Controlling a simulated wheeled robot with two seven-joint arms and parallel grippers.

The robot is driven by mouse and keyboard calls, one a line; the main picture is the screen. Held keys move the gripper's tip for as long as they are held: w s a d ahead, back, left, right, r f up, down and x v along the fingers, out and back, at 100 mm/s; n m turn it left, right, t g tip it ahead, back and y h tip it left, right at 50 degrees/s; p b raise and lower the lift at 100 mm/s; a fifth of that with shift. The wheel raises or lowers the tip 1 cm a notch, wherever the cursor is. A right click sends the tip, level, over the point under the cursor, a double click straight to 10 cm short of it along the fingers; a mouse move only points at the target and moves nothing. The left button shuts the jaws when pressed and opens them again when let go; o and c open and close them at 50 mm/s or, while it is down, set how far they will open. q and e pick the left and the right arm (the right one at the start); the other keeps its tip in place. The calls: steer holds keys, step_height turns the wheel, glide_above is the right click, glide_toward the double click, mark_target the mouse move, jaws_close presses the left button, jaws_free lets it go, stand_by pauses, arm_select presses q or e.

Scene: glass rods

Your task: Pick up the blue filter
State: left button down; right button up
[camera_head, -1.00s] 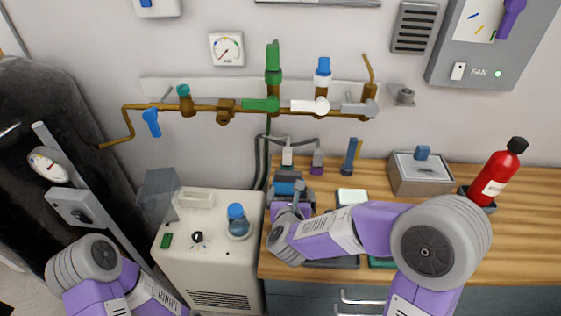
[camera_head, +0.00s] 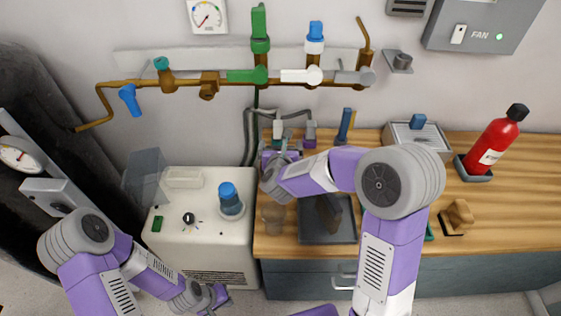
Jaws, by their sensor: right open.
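A blue-capped piece (camera_head: 230,200) stands upright on the white cabinet left of the counter. It is the likeliest blue filter, but I cannot be sure. Another blue and white piece (camera_head: 315,38) sits on the brown wall pipe. My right gripper (camera_head: 277,153) is at the back left of the counter, just below two hose fittings and right of the cabinet. It is open; its fingers are largely hidden by my wrist, with a bit of blue beside them. My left gripper (camera_head: 218,298) is low in front of the white cabinet, away from the blue-capped piece; its fingers are too small to read.
A dark tray (camera_head: 343,237) lies on the wooden counter, partly under my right forearm. A brown cup (camera_head: 273,216) stands left of it. A red extinguisher (camera_head: 493,142) and a metal box (camera_head: 400,132) are at the right.

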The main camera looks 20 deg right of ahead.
steer(key=c, duration=0.7)
steer(key=shift+r, duration=0.15)
